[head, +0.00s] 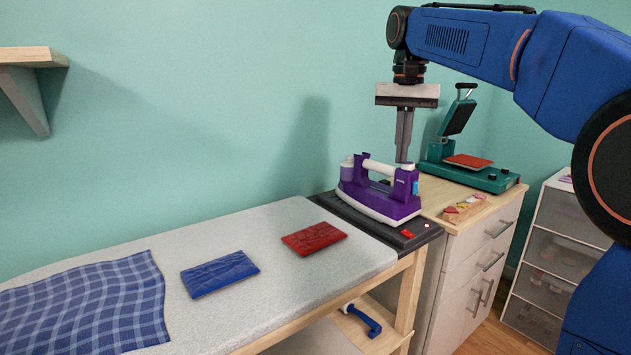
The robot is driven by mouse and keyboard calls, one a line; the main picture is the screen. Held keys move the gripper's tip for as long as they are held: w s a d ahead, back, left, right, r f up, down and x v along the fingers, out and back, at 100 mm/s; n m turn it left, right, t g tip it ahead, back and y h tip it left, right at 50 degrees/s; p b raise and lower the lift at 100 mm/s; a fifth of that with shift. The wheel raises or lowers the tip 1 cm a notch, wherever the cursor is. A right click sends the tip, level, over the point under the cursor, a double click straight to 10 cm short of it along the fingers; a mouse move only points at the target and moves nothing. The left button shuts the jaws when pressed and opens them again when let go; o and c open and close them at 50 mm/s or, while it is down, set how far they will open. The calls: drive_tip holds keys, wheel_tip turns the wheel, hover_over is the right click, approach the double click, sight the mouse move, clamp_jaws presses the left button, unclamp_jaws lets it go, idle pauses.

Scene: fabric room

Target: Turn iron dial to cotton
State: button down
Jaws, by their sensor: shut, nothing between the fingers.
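A purple and white iron (380,192) stands on a dark rest plate (424,235) at the right end of the padded ironing table (330,268). My gripper (403,158) points straight down just above that right end of the iron. Its fingers are shut and empty. The tips are very near the iron's top, and I cannot tell whether they touch it.
A red folded cloth (314,238), a blue folded cloth (219,273) and a blue checked cloth (85,305) lie on the table. A green heat press (470,165) stands on the drawer cabinet (485,235) behind the iron. A wall shelf (28,57) is at left.

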sight(409, 172)
wheel_tip(409, 172, up, 4)
drive_tip(key=shift+r, duration=0.15)
idle(0.3)
drive_tip(key=shift+d, duration=0.1)
drive_tip(key=shift+s+d+f, duration=0.1)
drive_tip(key=shift+d+f, duration=0.2)
drive_tip(key=shift+f, duration=0.7)
drive_tip(key=shift+s+d+f, duration=0.1)
drive_tip(key=shift+d+f, duration=0.2)
drive_tip(key=shift+f, duration=0.7)
drive_tip(key=shift+d+f, duration=0.3)
drive_tip(key=shift+f, duration=0.7)
drive_tip(key=shift+w+a, duration=0.25)
drive_tip(key=shift+a, duration=0.1)
drive_tip(key=shift+s, duration=0.1)
drive_tip(key=shift+s+a+r, duration=0.1)
drive_tip(key=shift+s+a, duration=0.05)
drive_tip(key=shift+s, duration=0.1)
drive_tip(key=shift+r, duration=2.9)
